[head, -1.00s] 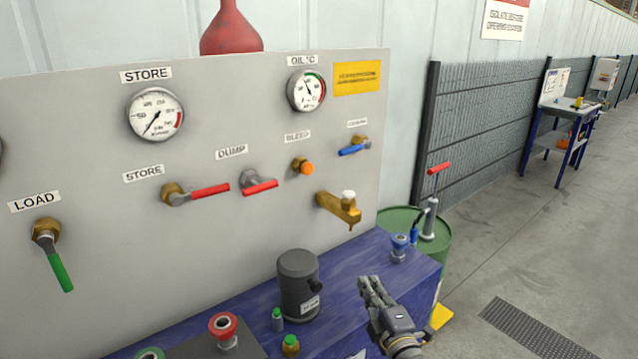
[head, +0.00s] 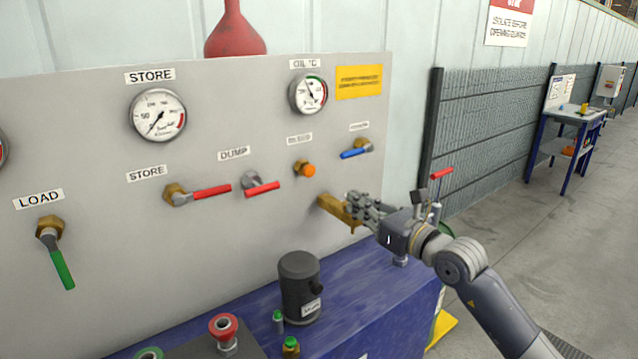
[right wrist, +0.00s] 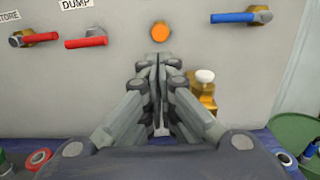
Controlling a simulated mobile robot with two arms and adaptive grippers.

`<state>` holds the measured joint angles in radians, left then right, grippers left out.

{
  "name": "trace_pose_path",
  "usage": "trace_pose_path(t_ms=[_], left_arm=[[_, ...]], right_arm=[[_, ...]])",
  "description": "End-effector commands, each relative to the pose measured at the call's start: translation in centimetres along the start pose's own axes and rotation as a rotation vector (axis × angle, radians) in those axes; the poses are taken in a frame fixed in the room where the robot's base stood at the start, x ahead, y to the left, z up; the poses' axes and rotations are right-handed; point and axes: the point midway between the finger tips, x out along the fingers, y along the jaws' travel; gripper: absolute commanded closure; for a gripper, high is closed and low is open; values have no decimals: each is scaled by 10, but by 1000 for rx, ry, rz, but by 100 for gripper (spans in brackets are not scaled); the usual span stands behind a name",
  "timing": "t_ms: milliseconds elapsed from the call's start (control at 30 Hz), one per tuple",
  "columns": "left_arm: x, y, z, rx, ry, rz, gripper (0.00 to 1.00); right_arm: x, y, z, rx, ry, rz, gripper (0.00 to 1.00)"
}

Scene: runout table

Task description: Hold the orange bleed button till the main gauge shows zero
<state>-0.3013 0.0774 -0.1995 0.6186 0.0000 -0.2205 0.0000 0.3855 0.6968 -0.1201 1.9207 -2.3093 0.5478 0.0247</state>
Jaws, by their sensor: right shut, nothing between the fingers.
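The orange bleed button (head: 309,170) sits on a brass fitting on the grey panel, under a small label, right of the red DUMP handle. It also shows in the right wrist view (right wrist: 160,32), just above my fingertips. My right gripper (head: 355,203) is shut and empty, below and to the right of the button, in front of the brass tap (head: 333,207). In the right wrist view its fingers (right wrist: 158,62) point at the panel, apart from the button as far as I can tell. The main gauge is not clearly in view; only a gauge edge (head: 2,150) shows at the far left. My left gripper is not in view.
The STORE gauge (head: 158,115) and oil gauge (head: 308,94) are on the panel. Red DUMP (head: 262,188), red STORE (head: 212,191), blue (head: 354,153) and green LOAD (head: 62,269) handles stick out. A dark canister (head: 300,285) stands on the blue bench (head: 375,290).

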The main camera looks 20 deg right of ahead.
Motion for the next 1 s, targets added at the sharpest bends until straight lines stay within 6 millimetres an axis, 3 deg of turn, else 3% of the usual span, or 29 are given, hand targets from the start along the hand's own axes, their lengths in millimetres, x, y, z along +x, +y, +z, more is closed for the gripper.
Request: trace_pose_path(t_ms=[500, 1000], left_arm=[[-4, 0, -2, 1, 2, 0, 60], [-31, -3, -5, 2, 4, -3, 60]], right_arm=[[6, -2, 3, -14, 3, -7, 100], [87, -2, 4, -12, 3, -7, 100]])
